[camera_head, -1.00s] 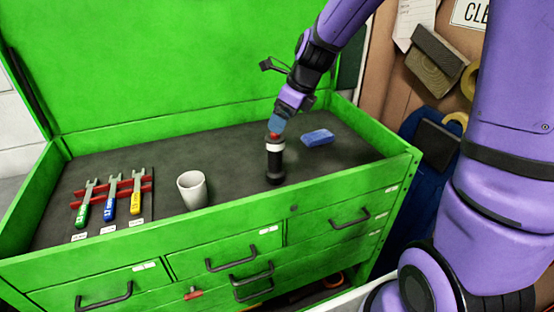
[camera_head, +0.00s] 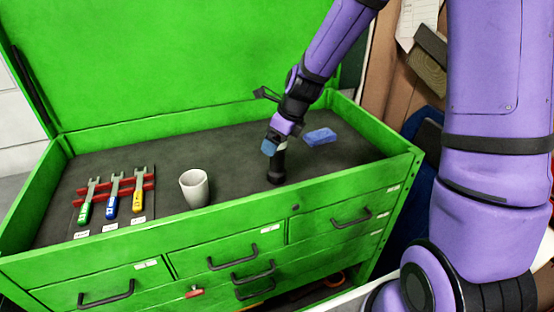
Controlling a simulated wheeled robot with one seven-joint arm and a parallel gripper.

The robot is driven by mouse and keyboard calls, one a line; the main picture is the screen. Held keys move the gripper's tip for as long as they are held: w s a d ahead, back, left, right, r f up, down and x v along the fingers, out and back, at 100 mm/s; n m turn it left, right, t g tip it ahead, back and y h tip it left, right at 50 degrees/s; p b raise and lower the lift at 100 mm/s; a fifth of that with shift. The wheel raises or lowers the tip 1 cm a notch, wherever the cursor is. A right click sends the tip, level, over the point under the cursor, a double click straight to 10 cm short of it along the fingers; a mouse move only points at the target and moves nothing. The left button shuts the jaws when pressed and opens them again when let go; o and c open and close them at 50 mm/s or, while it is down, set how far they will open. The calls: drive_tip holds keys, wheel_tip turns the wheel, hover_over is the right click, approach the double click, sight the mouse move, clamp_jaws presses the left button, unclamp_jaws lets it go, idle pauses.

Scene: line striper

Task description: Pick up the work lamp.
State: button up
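The work lamp, seemingly the black upright cylinder (camera_head: 276,171), stands on the dark top of the green tool chest, right of the white cup. Its upper part is hidden by my gripper (camera_head: 272,148), which has blue fingertips and comes down from the upper right. The fingertips are at the height of the lamp's upper part, overlapping it in this view. Whether they are around the lamp, touching it or only in front of it, I cannot tell. The finger gap is not visible.
A white cup (camera_head: 194,188) stands left of the lamp, and a blue block (camera_head: 320,137) lies to its right, close to my gripper. Wrenches with coloured handles (camera_head: 112,204) lie in a red rack (camera_head: 98,190) at left. The chest's green rim (camera_head: 240,204) surrounds the top.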

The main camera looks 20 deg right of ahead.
drive_tip(key=c, duration=1.5)
